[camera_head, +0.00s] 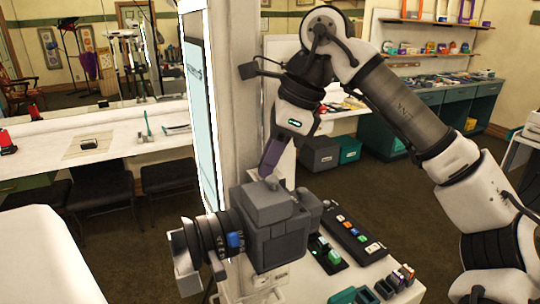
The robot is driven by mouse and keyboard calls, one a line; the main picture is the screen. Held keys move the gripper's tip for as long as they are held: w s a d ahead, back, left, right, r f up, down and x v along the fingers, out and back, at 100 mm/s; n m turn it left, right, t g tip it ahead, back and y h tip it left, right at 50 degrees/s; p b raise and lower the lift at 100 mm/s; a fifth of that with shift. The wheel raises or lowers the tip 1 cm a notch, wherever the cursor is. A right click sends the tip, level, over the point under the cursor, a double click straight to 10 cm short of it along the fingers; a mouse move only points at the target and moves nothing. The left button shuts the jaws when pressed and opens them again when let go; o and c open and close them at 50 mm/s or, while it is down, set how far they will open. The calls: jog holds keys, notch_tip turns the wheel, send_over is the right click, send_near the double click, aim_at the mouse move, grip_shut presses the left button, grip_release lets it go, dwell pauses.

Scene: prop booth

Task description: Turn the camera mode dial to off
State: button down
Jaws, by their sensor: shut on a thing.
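A large grey camera (272,232) stands on the white table at the lower centre, its long lens pointing to the left. A small round mode dial (272,183) shows on top of the camera body. My gripper (267,172) comes down from above, with its dark purple fingertips at the dial. It is shut on the dial. The fingers hide part of the dial, and its markings are too small to read.
A black tray with coloured blocks (350,237) and several small items stand right of the camera on the white table (408,292). A pale pillar (236,110) rises close behind the camera. The carpet beyond is partly open.

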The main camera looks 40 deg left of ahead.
jog(key=c, duration=1.2)
grip_release()
jog(key=shift+c, duration=0.2)
jog(key=shift+f, duration=0.1)
